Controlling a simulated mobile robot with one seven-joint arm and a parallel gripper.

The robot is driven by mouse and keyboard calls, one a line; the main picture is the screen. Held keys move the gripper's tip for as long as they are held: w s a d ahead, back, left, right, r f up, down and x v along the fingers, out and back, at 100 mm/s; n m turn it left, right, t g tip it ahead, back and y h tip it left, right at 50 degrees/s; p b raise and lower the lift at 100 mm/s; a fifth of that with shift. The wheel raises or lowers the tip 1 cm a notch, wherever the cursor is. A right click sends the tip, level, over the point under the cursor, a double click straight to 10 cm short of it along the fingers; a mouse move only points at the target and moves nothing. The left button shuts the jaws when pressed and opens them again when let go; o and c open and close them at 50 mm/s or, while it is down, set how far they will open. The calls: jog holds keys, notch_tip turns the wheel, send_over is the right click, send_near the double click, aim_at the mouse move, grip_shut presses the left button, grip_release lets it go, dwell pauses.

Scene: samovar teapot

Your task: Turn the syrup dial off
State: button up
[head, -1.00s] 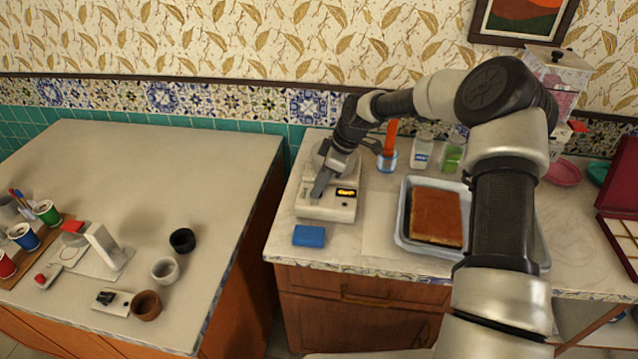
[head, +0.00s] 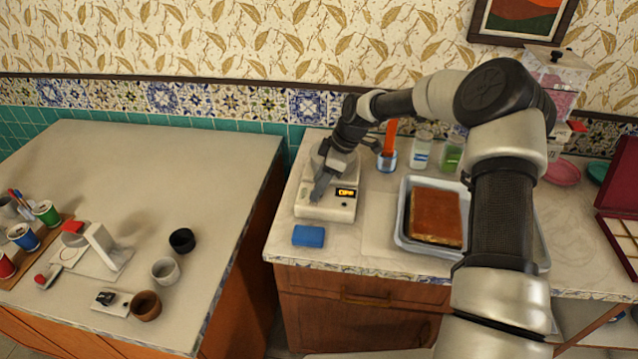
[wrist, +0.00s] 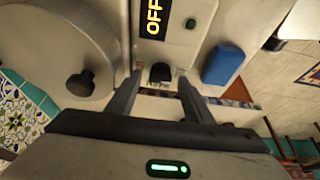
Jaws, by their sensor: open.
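The syrup warmer (head: 325,208), a cream unit with a lit display (head: 346,192), stands at the left end of the right-hand counter. In the wrist view the display (wrist: 154,18) reads OFF in orange, turned sideways. The small black dial (wrist: 160,71) sits on the unit's front panel. My gripper (head: 318,196) is over the panel; in the wrist view its two fingers (wrist: 159,82) stand apart, one on each side of the dial. I cannot tell whether they touch it. The dial is hidden in the head view.
A round lidded pot with a black knob (wrist: 80,83) is beside the panel. A blue block (head: 308,236) lies in front of the unit. A tray (head: 403,225) with a brown cake (head: 436,217) and jars (head: 421,150) stand to the right. Small cups (head: 165,271) are on the left counter.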

jog(key=v, duration=1.7)
jog(key=shift+r, duration=0.25)
